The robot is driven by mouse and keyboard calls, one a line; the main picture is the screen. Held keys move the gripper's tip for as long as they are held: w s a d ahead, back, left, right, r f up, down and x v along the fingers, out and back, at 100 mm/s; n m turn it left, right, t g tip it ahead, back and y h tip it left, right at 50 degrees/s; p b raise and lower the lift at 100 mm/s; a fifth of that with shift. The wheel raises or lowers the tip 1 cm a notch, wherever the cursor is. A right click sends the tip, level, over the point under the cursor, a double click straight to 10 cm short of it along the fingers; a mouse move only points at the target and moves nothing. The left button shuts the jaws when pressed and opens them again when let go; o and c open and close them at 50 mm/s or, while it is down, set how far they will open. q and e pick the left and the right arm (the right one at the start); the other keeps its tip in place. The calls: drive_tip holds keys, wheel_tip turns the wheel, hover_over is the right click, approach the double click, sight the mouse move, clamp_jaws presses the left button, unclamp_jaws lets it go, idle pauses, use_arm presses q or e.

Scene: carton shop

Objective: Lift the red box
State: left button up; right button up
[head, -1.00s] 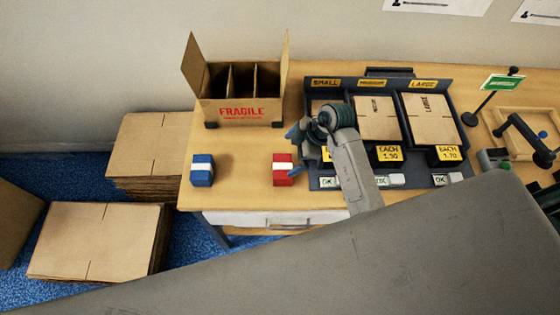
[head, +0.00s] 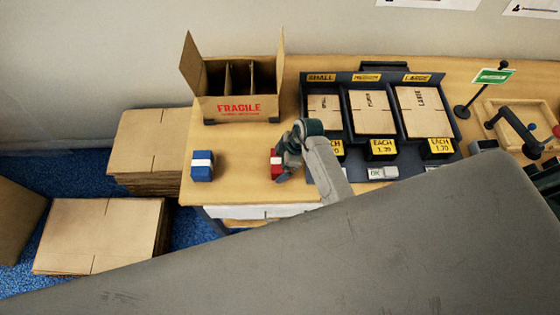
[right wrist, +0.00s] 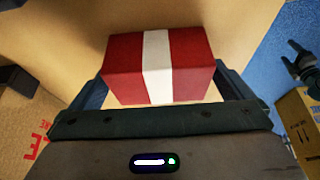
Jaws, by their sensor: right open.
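The red box (head: 275,158) with a white band stands near the front edge of the table, partly hidden by my right gripper in the head view. My right gripper (head: 282,168) is over it and open. In the right wrist view, the red box (right wrist: 189,72) lies between the two spread fingers of the right gripper (right wrist: 165,88), with one finger beside each end. I cannot tell whether they touch it. A small dark pronged shape (right wrist: 303,64) at the right edge of that view looks like my left gripper; its jaws are unclear.
A blue box (head: 202,171) with a white band stands left of the red box. An open FRAGILE carton (head: 239,107) stands behind. A dark rack (head: 345,150) of flat cartons is to the right. Flat carton stacks (head: 100,225) lie on the blue floor at left.

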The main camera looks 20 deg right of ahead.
drive_tip(key=shift+w+a+f, duration=0.1)
drive_tip(key=shift+a+f, duration=0.05)
drive_tip(key=shift+f, duration=0.3)
drive_tip(key=c, duration=0.9)
drive_tip(key=shift+o, duration=0.2)
drive_tip(key=shift+r, duration=0.15)
